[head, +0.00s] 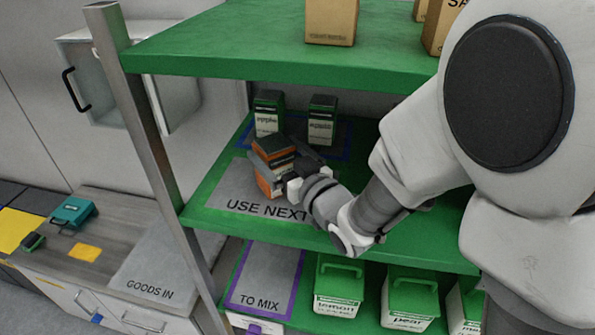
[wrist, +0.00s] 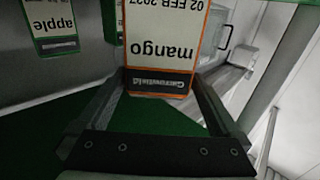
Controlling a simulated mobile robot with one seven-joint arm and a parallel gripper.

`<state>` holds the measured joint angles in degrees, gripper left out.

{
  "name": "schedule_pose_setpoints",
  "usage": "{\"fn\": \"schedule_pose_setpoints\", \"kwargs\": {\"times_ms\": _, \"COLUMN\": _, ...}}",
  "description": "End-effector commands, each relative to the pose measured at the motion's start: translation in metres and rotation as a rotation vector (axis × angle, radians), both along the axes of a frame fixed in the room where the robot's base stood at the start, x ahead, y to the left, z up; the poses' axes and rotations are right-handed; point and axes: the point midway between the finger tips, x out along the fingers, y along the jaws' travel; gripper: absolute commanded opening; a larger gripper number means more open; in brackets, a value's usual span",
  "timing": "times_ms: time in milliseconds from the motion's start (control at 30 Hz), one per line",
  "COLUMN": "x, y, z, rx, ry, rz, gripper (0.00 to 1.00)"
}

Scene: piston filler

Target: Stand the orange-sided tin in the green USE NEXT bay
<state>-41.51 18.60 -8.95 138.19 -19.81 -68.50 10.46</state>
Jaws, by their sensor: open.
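The orange-sided tin (head: 264,182) is at the grey USE NEXT panel (head: 231,185) on the green middle shelf. It looks roughly upright, but my gripper partly covers it, and its contact with the panel is hard to tell. In the wrist view the tin (wrist: 160,40) shows a white label reading mango, upside down in the picture. My gripper (head: 283,160) is open, with its fingers around the near end of the tin. In the wrist view the gripper's fingertips (wrist: 160,82) lie at either side of the tin's dark end band.
Two green-sided tins (head: 267,113) (head: 321,120) stand behind on a blue-bordered panel. The upper green shelf (head: 230,45) overhangs, and a metal post (head: 150,150) stands at left.

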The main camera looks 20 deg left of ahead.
Motion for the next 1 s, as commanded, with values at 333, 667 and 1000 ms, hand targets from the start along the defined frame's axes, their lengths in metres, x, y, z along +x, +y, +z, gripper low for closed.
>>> {"fn": "schedule_pose_setpoints", "kwargs": {"times_ms": 333, "x": -0.030, "y": -0.036, "z": -0.005, "rx": 0.007, "ry": -0.002, "rz": 0.008, "gripper": 1.00}}
{"fn": "schedule_pose_setpoints", "kwargs": {"times_ms": 667, "x": -0.035, "y": -0.041, "z": -0.004, "rx": 0.009, "ry": 0.000, "rz": 0.017, "gripper": 1.00}}
{"fn": "schedule_pose_setpoints", "kwargs": {"times_ms": 1000, "x": -0.043, "y": -0.051, "z": -0.003, "rx": 0.006, "ry": -0.001, "rz": 0.009, "gripper": 1.00}}
